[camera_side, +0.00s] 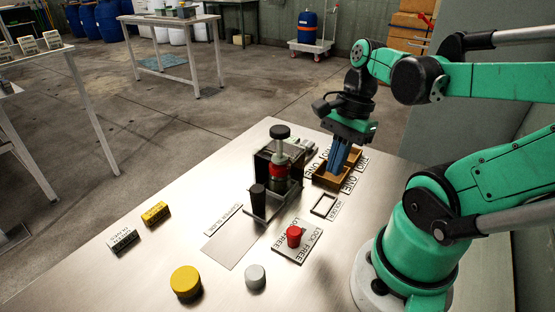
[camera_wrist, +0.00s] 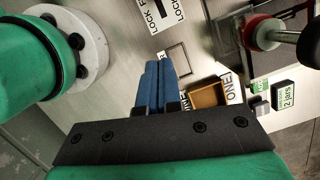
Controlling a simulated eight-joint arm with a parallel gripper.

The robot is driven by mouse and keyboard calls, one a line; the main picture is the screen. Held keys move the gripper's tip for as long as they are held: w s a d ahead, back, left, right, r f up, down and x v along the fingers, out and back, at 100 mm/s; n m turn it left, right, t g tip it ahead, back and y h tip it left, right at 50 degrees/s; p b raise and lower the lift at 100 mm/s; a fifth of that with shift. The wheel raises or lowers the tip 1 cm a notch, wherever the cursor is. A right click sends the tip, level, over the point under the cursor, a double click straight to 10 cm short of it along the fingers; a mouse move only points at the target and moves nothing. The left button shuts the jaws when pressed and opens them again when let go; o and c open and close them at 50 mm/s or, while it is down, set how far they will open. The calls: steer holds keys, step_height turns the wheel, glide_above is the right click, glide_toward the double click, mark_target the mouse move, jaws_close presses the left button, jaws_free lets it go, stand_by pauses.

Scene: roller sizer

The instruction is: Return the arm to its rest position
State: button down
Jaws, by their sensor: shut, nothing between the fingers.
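My gripper (camera_side: 343,158) has blue fingers that are shut together with nothing between them. In the side view it points down over the wooden tray (camera_side: 326,180) at the back right of the table. In the wrist view the shut blue fingertips (camera_wrist: 158,66) lie beside the wooden compartment (camera_wrist: 208,94), which looks empty there. The height of the fingertips above the table is hard to tell. My green arm reaches in from the right.
The roller sizer (camera_side: 277,168), with a black knob and red collar, stands left of my gripper. A red knob (camera_side: 294,236) sits on the lock plate. A yellow cylinder (camera_side: 185,281), a grey cylinder (camera_side: 255,277) and label blocks (camera_side: 155,213) occupy the front left. The left table surface is mostly clear.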

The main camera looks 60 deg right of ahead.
steer(key=w+a+r+n+t+h, duration=0.1)
steer(key=w+a+n+t, duration=0.2)
steer(key=n, duration=0.7)
steer(key=w+a+n+t+h, duration=0.1)
steer(key=w+a+n+t, duration=0.2)
steer(key=w+n, duration=0.4)
steer(key=a+n, duration=0.1)
steer(key=n, duration=0.2)
steer(key=shift+w+a+r+n+h, duration=0.15)
steer(key=shift+r+n+h, duration=0.15)
steer(key=shift+r+n, duration=0.1)
